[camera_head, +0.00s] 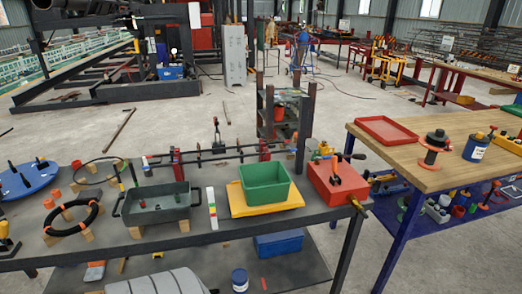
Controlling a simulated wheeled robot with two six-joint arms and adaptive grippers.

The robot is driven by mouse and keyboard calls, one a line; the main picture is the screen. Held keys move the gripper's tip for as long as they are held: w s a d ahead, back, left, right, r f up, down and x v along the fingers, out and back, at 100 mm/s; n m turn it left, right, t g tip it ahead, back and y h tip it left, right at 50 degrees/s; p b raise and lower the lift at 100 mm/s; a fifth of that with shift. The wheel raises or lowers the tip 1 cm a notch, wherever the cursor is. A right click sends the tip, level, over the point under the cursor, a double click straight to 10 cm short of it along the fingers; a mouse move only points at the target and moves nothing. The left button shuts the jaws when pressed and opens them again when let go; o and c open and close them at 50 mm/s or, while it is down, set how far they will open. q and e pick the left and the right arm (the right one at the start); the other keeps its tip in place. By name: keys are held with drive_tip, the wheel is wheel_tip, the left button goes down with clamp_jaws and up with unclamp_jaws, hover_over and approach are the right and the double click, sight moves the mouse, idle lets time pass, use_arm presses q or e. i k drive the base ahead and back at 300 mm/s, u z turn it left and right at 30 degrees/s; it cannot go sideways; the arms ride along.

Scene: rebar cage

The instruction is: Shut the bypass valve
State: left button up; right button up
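A red box-shaped unit (338,184) sits at the right end of the dark workbench (190,241). Neither of my grippers is in view.
A green bin (264,184) on a yellow tray (237,203) stands left of the red unit. A grey-green tray (160,217) is farther left. A wooden-topped table (400,152) with a red tray (387,130) stands close on the right.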

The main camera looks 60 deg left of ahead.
sight(325, 158)
drive_tip(key=u, duration=1.45)
drive_tip(key=i, duration=0.85)
drive_tip(key=z, duration=0.65)
drive_tip(key=i, duration=0.35)
drive_tip(key=u, duration=0.6)
